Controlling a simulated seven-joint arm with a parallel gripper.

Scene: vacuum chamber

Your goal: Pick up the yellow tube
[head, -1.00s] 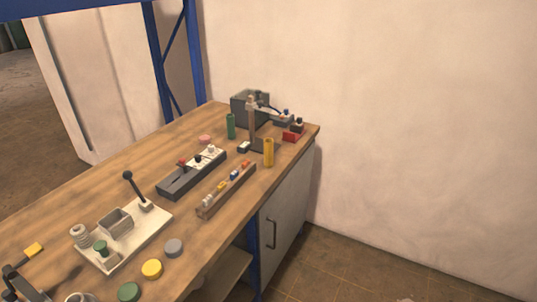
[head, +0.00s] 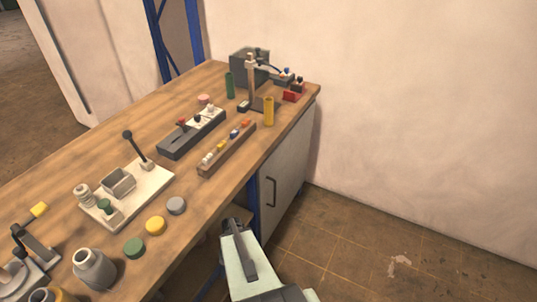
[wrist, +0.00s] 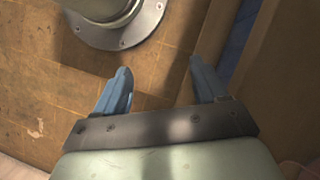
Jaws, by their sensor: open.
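The yellow tube (head: 269,111) stands upright on the wooden bench, near its front edge toward the far right end, in the head view. My gripper's two blue fingers (wrist: 158,88) show in the wrist view, apart, with nothing between them. In the head view my arm's end comes in from the bottom, in front of the bench and well short of the tube; the fingers are hard to make out there. The tube is not in the wrist view.
A green tube (head: 230,86) and a stand (head: 251,82) are near the yellow tube. A narrow wooden rack (head: 228,150) with small coloured pieces lies left of it. A white plate (head: 150,186) holds fixtures. The bench front edge and cabinet (head: 287,165) are beside my arm.

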